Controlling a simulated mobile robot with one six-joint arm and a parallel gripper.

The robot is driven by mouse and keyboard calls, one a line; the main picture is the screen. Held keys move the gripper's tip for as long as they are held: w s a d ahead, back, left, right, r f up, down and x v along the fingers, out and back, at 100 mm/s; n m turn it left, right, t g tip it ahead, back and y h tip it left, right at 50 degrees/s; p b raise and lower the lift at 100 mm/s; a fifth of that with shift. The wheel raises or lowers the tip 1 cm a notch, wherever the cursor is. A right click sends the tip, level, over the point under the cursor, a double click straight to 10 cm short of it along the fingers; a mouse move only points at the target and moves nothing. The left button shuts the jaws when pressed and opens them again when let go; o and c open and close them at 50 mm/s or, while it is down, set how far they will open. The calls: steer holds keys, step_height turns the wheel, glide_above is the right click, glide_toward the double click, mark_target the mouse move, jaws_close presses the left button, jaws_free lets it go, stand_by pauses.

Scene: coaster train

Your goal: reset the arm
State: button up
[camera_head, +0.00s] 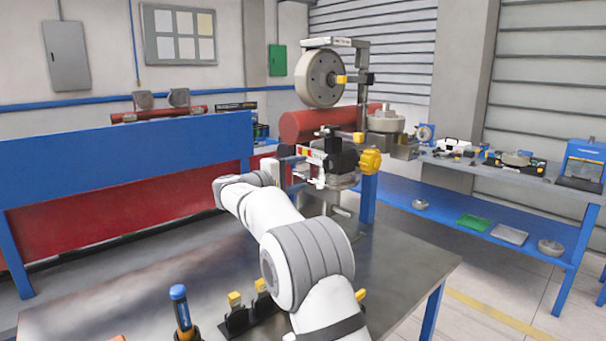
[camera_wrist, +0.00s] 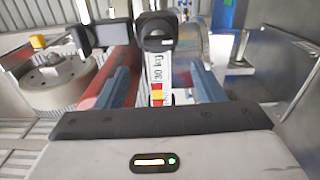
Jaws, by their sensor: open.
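My white and grey arm reaches from the bottom of the head view across the metal table to the machine. My gripper shows in the wrist view (camera_wrist: 160,82) with its two blue fingers apart and nothing held between them. Beyond the fingers are a white strip marked 30 kg (camera_wrist: 157,71), with red and yellow marks, and a black round knob (camera_wrist: 157,34). I cannot tell whether the fingers touch anything. In the head view my gripper is hard to make out beside the machine.
The machine has a grey wheel (camera_head: 319,77), a red cylinder (camera_head: 309,125) and a yellow knob (camera_head: 370,161) close around my wrist. A blue-handled tool (camera_head: 180,308) stands on the metal table (camera_head: 120,303). A blue-framed bench (camera_head: 470,214) is at right.

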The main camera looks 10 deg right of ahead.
steer(key=shift+d, duration=0.1)
steer(key=s+d+f+m+g+y, duration=0.1)
steer(key=s+d+f+g+y, duration=0.1)
steer(key=s+d, duration=0.35)
steer(key=s+d+f+m+g+y, duration=0.1)
steer(key=s+d+f+g+y, duration=0.15)
steer(key=s, duration=0.65)
steer(key=s+d+f+g+y, duration=0.1)
steer(key=s+d+f+y, duration=0.15)
steer(key=s, duration=0.45)
steer(key=s+a+f+m+g+y, duration=0.1)
steer(key=s+f+y, duration=0.3)
steer(key=s, duration=0.9)
steer(key=s+a+f+m+g+y, duration=0.1)
steer(key=s+a+f+m+y, duration=0.2)
steer(key=s+f, duration=0.5)
steer(key=s+m, duration=0.1)
steer(key=s, duration=0.4)
steer(key=shift+s+f+y, duration=0.3)
steer(key=shift+s+y, duration=0.1)
